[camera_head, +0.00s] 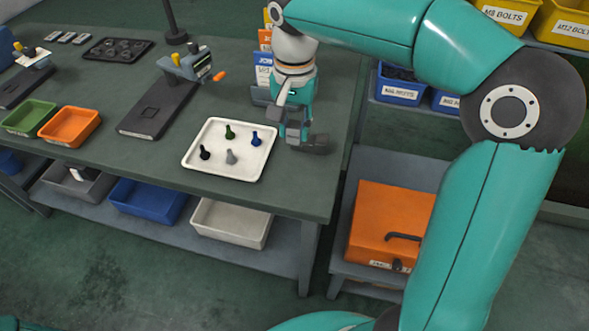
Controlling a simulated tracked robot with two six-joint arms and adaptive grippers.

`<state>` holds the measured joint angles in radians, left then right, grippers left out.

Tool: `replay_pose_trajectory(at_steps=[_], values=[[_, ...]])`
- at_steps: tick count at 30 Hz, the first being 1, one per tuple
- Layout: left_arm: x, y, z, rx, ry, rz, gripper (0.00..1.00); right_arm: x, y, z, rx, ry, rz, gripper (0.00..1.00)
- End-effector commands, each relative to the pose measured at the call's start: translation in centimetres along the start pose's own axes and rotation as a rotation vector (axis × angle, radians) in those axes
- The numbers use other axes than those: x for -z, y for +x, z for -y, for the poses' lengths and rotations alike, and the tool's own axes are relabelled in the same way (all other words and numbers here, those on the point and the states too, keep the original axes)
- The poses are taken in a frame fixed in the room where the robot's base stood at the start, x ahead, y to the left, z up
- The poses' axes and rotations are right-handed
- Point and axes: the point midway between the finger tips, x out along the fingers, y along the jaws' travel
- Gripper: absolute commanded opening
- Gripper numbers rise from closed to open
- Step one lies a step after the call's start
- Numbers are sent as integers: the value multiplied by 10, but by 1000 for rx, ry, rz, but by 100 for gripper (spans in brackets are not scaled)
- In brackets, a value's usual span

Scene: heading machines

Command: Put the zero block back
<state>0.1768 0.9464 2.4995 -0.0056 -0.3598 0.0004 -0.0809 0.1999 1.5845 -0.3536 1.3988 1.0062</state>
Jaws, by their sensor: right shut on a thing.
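My right gripper (292,132) points down at the right side of the workbench, just right of the white tray. It is shut on a small dark grey block (318,145), which I take to be the zero block; the fingers partly hide it. I cannot tell whether the block touches the bench top. My left gripper is not in view.
The white tray (191,159) holds several small knobbed pieces. A dark base plate (142,122) lies left of it, with a grey-blue device (187,67) at its far end. Green (29,116) and orange (70,126) bins stand farther left. Upright cards (262,72) stand behind my gripper.

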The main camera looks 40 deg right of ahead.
Motion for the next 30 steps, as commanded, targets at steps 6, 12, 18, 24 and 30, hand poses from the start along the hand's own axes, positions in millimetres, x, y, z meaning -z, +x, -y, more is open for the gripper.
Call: replay_pose_trajectory(at_steps=[6,12,18,24,30], values=[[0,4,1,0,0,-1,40,0,60,-4,-5,6,4,0],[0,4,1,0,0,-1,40,2,90,-4,-1,9,1,0],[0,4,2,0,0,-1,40,2,104,-4,-1,9,1,0],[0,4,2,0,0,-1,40,2,132,-4,-2,9,1,0],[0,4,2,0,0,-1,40,2,138,-4,2,9,-1,0]])
